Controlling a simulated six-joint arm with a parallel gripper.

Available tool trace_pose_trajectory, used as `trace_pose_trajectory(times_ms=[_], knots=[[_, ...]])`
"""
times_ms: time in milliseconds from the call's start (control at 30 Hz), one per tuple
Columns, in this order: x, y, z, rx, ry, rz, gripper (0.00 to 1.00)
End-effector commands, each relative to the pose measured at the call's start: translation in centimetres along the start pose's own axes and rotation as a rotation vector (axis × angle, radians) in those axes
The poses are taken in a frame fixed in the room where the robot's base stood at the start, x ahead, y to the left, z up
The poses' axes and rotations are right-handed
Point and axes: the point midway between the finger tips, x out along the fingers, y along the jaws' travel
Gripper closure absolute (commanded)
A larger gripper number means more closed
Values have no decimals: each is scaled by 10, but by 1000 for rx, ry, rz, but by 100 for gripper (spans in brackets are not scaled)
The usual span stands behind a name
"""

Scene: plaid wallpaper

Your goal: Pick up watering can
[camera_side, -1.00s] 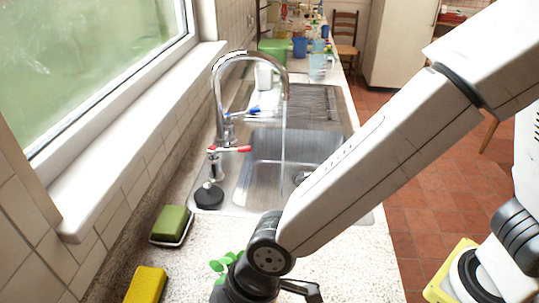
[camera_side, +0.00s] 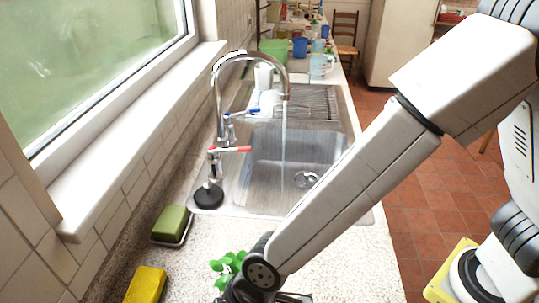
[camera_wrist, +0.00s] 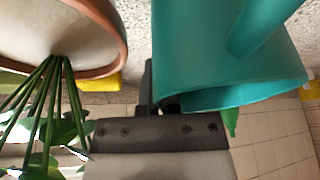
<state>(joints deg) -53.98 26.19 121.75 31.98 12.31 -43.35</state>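The teal watering can (camera_wrist: 215,50) fills the upper right of the wrist view, with its rim or lower edge facing the camera and a tube-like part across it. My gripper (camera_wrist: 158,100) is at the centre of the wrist view. A dark finger stands right against the can's left edge. A second dark part shows just under the can's edge, and the rest is hidden, so I cannot tell whether the fingers are closed on it. In the side view my gripper is low at the bottom edge, mostly cut off, and the can is not visible there.
A potted plant (camera_wrist: 60,30) with a terracotta rim stands close left of the finger; its leaves (camera_side: 228,265) show in the side view. A yellow sponge (camera_side: 147,285) and green sponge (camera_side: 172,223) lie left on the worktop. The sink (camera_side: 290,165) with running tap (camera_side: 217,90) is behind.

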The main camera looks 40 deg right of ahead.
Motion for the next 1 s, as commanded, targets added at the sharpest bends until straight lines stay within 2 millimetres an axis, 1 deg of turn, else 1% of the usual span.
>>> trace_pose_trajectory(times_ms=[100,133,167,200,233,733,867,1000], knots=[[3,0,1,1,-1,0,100],[2,0,1,1,-1,-1,86],[2,0,1,0,-1,-1,77],[2,0,1,0,-1,-1,64],[2,0,1,0,-1,-1,61],[-1,0,0,0,1,0,61],[-8,0,-1,-1,1,-1,61],[-20,0,-1,0,3,0,61]])
